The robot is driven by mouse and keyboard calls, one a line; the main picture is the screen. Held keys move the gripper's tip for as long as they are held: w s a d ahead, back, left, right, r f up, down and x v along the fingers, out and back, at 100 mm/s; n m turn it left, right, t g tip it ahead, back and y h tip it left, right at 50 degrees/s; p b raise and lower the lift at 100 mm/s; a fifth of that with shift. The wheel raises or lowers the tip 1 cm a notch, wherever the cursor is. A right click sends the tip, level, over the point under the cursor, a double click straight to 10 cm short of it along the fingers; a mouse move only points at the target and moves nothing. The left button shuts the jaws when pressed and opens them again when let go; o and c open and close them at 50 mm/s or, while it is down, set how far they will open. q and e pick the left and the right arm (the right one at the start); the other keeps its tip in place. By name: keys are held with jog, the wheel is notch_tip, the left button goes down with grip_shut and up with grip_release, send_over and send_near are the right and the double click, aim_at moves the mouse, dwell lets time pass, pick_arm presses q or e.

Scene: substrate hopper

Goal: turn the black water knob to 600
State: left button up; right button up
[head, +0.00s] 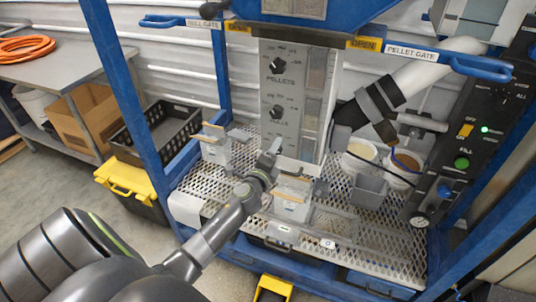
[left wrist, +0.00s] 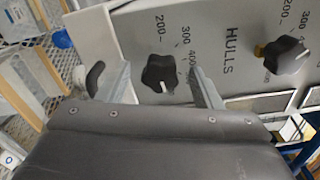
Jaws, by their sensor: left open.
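The black water knob (left wrist: 160,73) is the lobed knob between my finger tips in the left wrist view, on the grey panel (left wrist: 225,30). Marks 200, 300 and 400 show beside it; higher marks and its own label are hidden, and I cannot read its setting. My left gripper (left wrist: 158,85) is open, with one finger on each side of the knob; I cannot tell whether they touch it. In the head view my left gripper (head: 271,152) is at the lower part of the panel (head: 293,85) and covers the water knob. My right gripper is not in view.
The hulls knob (left wrist: 286,55) is close by, up the panel; the pellets knob (head: 278,65) is at the top. Small grey boxes (head: 292,199) stand on the mesh shelf (head: 345,221) below. Blue frame posts (head: 122,80) and white buckets (head: 358,158) flank the panel.

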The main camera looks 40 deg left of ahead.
pick_arm(q)
jog(key=b+v, duration=0.1)
jog(key=v, duration=1.6)
jog(key=shift+s+b, duration=0.2)
jog(key=shift+b, duration=0.1)
jog(key=shift+f, duration=0.15)
jog(key=s+f+n+g, duration=0.3)
jog(key=f, duration=0.7)
jog(key=s+a+f+n+g+h, duration=0.1)
jog(key=s+f+n+g, duration=0.1)
jog(key=f, duration=0.8)
jog(key=s+f+n+g, duration=0.3)
jog(key=f, duration=0.7)
jog(key=s+d+f+n+g, duration=0.1)
jog(key=s+f+n+g, duration=0.1)
jog(key=s+f, duration=0.5)
jog(key=s+d+f+n+g+h+b, duration=0.1)
jog(key=s+f+n, duration=0.4)
jog(key=s, duration=0.6)
jog(key=s+d+f+n+g+h, duration=0.1)
jog(key=s+d+f+n+g, duration=0.1)
jog(key=s+f+g, duration=0.3)
jog(key=s+f+n, duration=0.1)
jog(key=s+f, duration=0.2)
jog(key=s, duration=0.2)
jog(key=shift+d+f+n, duration=0.15)
jog(key=shift+f+n, duration=0.25)
jog(key=shift+c, duration=0.2)
